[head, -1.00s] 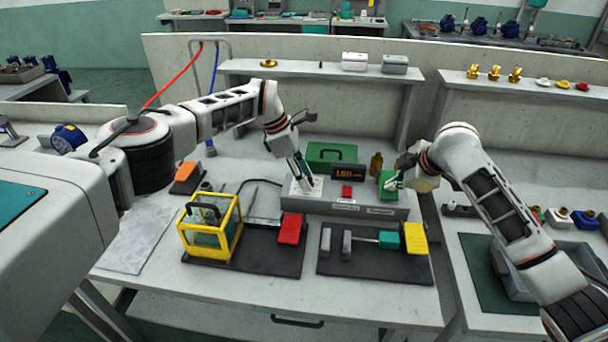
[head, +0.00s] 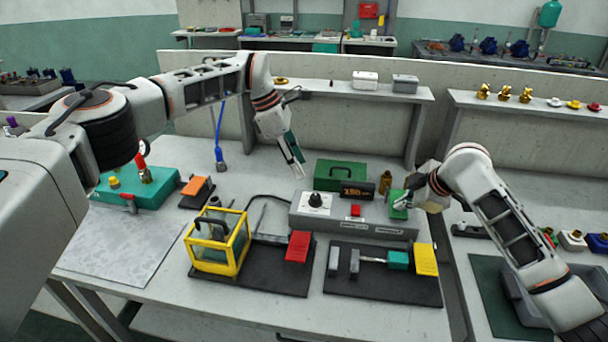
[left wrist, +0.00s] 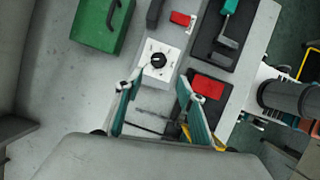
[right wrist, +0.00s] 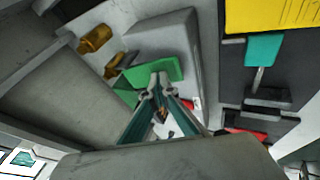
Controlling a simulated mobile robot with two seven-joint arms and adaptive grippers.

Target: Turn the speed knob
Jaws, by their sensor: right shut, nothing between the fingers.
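The black speed knob (head: 317,200) sits on a white plate at the left end of the grey control box (head: 372,227). It also shows in the left wrist view (left wrist: 158,60). The display (head: 357,189) on the box appears to read 250. My left gripper (head: 298,172) is above and a little behind the knob, apart from it. In the left wrist view its fingers (left wrist: 154,84) are spread and empty. My right gripper (head: 402,207) is shut at the green block (head: 396,196) at the box's right end; I cannot tell whether they touch. The right wrist view shows its closed tips (right wrist: 157,82).
A red button (head: 355,210) is on the box. In front are a yellow-framed cage (head: 218,243) and dark mats with a red block (head: 298,246) and a yellow block (head: 426,260).

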